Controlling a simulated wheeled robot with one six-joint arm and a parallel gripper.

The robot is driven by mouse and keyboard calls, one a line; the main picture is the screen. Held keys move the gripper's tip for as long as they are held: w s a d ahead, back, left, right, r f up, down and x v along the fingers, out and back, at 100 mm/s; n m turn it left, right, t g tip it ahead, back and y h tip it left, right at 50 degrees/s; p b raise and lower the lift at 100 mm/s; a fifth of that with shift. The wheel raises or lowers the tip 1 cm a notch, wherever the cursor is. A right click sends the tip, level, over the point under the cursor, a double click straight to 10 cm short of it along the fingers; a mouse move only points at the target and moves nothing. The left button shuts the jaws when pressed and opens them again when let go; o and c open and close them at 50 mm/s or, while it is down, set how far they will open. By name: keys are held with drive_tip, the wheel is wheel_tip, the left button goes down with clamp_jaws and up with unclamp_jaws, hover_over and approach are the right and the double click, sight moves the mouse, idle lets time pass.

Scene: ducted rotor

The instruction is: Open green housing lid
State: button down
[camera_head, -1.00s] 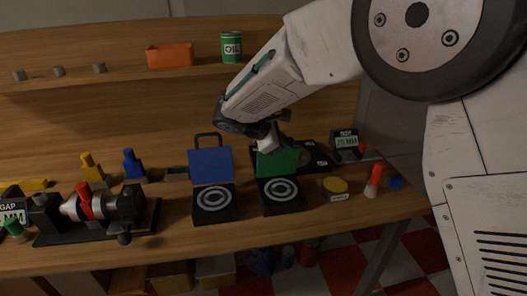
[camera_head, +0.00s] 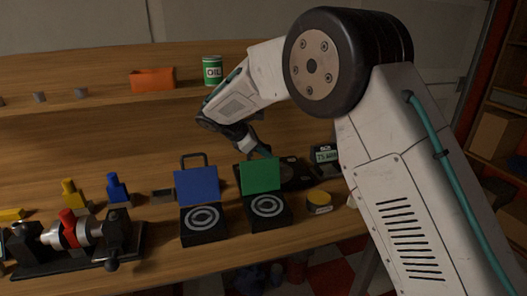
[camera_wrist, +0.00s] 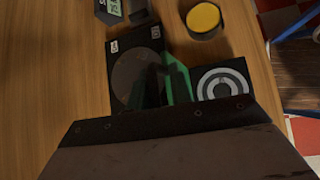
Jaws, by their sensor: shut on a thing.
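The green housing lid (camera_head: 260,176) stands raised, about upright, at the back edge of its black housing (camera_head: 268,211). The ring-patterned inside of the housing is exposed in the head view and also in the wrist view (camera_wrist: 223,84). My gripper (camera_head: 262,153) is at the lid's upper back side, its tips partly hidden behind the lid. In the wrist view the lid (camera_wrist: 179,84) shows nearly edge-on, with my dark fingers (camera_wrist: 153,88) against it. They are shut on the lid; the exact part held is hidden.
A blue-lidded housing (camera_head: 198,186) stands open to the left, its handle up. A dark plate (camera_head: 296,172) lies behind the green lid, with a display (camera_head: 325,155) beyond. A yellow-topped cup (camera_head: 319,198) is to the right. A shelf above holds an oil can (camera_head: 212,70) and orange bin (camera_head: 153,79).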

drive_tip(key=c, duration=1.5)
unclamp_jaws()
drive_tip(key=shift+w+f, duration=0.1)
drive_tip(key=v, duration=0.7)
drive_tip(key=shift+a+r, duration=0.2)
drive_tip(key=shift+r, duration=0.15)
